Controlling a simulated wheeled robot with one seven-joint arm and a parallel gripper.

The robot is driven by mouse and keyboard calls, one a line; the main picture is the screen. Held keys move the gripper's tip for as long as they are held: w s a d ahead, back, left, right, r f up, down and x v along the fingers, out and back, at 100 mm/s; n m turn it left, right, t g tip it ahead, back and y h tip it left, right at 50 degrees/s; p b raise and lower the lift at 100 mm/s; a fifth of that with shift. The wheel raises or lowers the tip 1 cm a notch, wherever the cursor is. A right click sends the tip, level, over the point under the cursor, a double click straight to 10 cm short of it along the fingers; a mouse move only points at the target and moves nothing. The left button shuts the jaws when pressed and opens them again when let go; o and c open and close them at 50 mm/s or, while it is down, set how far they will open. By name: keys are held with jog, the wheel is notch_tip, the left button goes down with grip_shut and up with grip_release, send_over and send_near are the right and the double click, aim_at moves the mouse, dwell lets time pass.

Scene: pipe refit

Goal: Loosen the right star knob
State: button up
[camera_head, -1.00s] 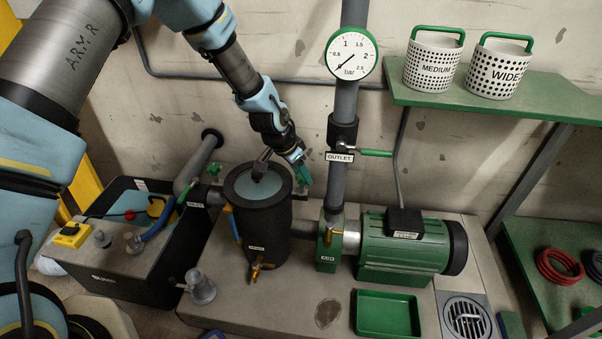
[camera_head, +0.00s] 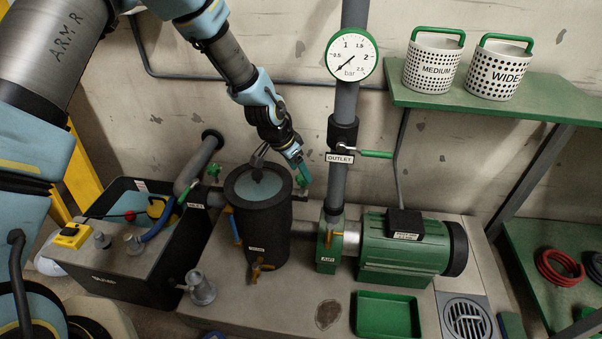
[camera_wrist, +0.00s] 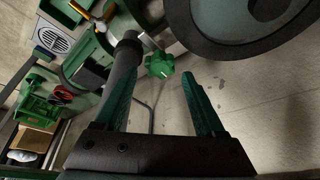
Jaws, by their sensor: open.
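The right star knob (camera_head: 305,181) is small and green, at the right rim of the black strainer vessel (camera_head: 259,232). In the wrist view the green star knob (camera_wrist: 160,64) shows just beyond and between the fingertips. My gripper (camera_head: 300,165) is just above the knob, pointing down at it. In the wrist view my gripper (camera_wrist: 161,77) is open, with two green fingers apart and nothing between them. I see no contact with the knob. The vessel's lid (camera_head: 260,184) is on. Another green star knob (camera_head: 215,171) shows at the vessel's left.
The grey outlet pipe (camera_head: 336,190) rises close to the right of my gripper, with a green-handled outlet valve (camera_head: 375,153). A green pump (camera_head: 405,248) and an empty green tray (camera_head: 388,315) stand at right. Two baskets sit on the green shelf (camera_head: 490,98).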

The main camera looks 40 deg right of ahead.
jog(key=v, duration=0.8)
jog(key=shift+r, duration=0.2)
jog(key=w+a+r+n+t+y, duration=0.1)
jog(key=w+a+r+n, duration=0.2)
jog(key=a, duration=0.6)
jog(key=w+a+r+n+y, duration=0.1)
jog(key=w+a+r+n, duration=0.15)
jog(key=w+a, duration=0.4)
jog(key=w+a+r+n+t+y, duration=0.1)
jog(key=w+a+r+n, duration=0.15)
jog(key=a, duration=0.75)
jog(key=s+a+r+n, duration=0.1)
jog(key=s+a+n, duration=0.15)
jog(key=a, duration=0.45)
jog(key=s+a+r+n+y, duration=0.15)
jog(key=a+n, duration=0.25)
jog(key=a, duration=0.4)
jog(key=s+a+r+n, duration=0.2)
jog(key=s+a+n, duration=0.15)
jog(key=a, duration=0.35)
notch_tip(320, 180, up, 14)
jog(key=p, duration=1.4)
jog(key=shift+w+d, duration=0.2)
jog(key=shift+w, duration=0.25)
